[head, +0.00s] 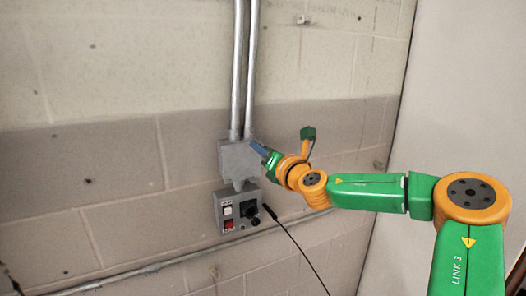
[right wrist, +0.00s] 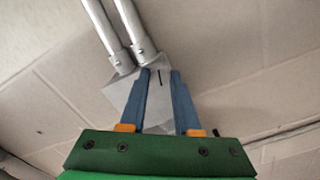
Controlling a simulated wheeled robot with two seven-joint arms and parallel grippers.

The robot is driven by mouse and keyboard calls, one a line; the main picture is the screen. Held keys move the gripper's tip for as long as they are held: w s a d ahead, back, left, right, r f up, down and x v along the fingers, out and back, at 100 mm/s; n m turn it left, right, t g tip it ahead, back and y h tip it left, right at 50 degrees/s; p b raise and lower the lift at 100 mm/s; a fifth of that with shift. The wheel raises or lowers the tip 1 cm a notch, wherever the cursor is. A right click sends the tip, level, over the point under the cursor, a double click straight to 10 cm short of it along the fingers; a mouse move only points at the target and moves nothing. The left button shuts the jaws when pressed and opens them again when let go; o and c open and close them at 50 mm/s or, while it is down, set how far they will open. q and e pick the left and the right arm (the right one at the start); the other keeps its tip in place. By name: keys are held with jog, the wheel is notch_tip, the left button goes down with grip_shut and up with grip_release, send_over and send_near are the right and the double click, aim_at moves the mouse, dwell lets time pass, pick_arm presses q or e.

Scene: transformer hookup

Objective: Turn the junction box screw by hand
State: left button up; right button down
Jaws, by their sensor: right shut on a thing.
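The grey junction box (head: 236,162) is fixed to the block wall below two metal conduits. It also shows in the right wrist view (right wrist: 121,88), tilted in the picture. My right gripper (head: 257,147) is at the upper right of the box front. In the right wrist view its blue fingertips (right wrist: 160,72) stand a little apart on either side of the junction box screw (right wrist: 160,76), which shows a dark slot. The gripper is shut on this screw. In the head view the screw is hidden by the fingers. My left gripper is not in view.
Two conduits (head: 237,70) run up the wall from the box. Below the box is a grey control box (head: 224,224) with a white and a red switch and a black knob. A black cable (head: 296,244) hangs to its right. The wall to the left is clear.

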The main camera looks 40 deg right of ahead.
jog(key=shift+n, duration=0.5)
jog(key=c, duration=0.6)
grip_release()
jog(key=b+v, duration=0.3)
jog(key=v, duration=0.4)
jog(key=shift+d, duration=0.1)
